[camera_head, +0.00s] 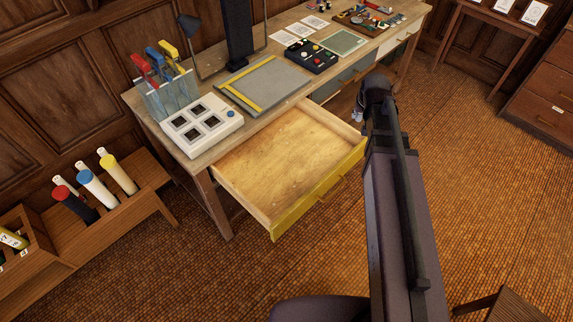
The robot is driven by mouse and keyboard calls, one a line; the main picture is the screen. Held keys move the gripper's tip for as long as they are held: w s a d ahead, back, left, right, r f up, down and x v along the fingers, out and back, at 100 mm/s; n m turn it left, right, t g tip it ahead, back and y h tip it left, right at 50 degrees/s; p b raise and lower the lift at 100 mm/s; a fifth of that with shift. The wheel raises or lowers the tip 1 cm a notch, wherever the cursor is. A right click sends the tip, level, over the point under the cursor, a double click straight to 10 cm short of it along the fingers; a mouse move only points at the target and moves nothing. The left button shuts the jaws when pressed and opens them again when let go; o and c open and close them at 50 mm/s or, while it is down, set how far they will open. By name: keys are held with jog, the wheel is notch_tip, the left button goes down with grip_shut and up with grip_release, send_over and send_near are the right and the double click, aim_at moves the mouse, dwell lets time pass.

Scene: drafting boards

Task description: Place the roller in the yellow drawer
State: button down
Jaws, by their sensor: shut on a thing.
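The yellow drawer (320,192) is pulled out from under the long wooden desk, at the picture's middle. Its bare wooden inside shows and looks empty. My gripper (358,114) is just right of the drawer's far right corner, in front of the desk. My own wrist and arm hide most of it. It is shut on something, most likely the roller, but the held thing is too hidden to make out. I see no roller clearly elsewhere.
On the desk (205,82) stand a white button panel (201,125), a grey board (262,86), a black tray (311,57) and a rack of coloured-handled tools (167,95). A grey drawer (355,74) is beside the yellow one. Tubes stand in a low bench at left.

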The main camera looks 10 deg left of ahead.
jog(key=w+a+f+n+b, duration=0.1)
jog(key=w+a+f+b, duration=0.2)
jog(key=a+f+b, duration=0.4)
jog(key=w+a+f+n+b, duration=0.1)
jog(key=w+a+f+b, duration=0.2)
jog(key=a+f+b, duration=0.3)
jog(key=w+a+f+n+y+b, duration=0.1)
jog(key=w+a+f+b, duration=0.2)
jog(key=a+f+b, duration=0.4)
jog(key=shift+a+f+b, duration=0.35)
jog(key=shift+f+b, duration=1.75)
jog(key=shift+f, duration=0.6)
jog(key=shift+w, duration=0.1)
jog(key=b, duration=0.6)
send_over(296, 155)
jog(key=s, duration=0.1)
notch_tip(296, 155, down, 6)
jog(key=shift+d+f, duration=0.1)
jog(key=shift+f, duration=0.05)
jog(key=shift+f+b, duration=1.9)
jog(key=shift+b, duration=0.15)
jog(key=shift+f, duration=0.2)
jog(key=shift+c, duration=2.4)
grip_release()
jog(key=shift+r, duration=0.1)
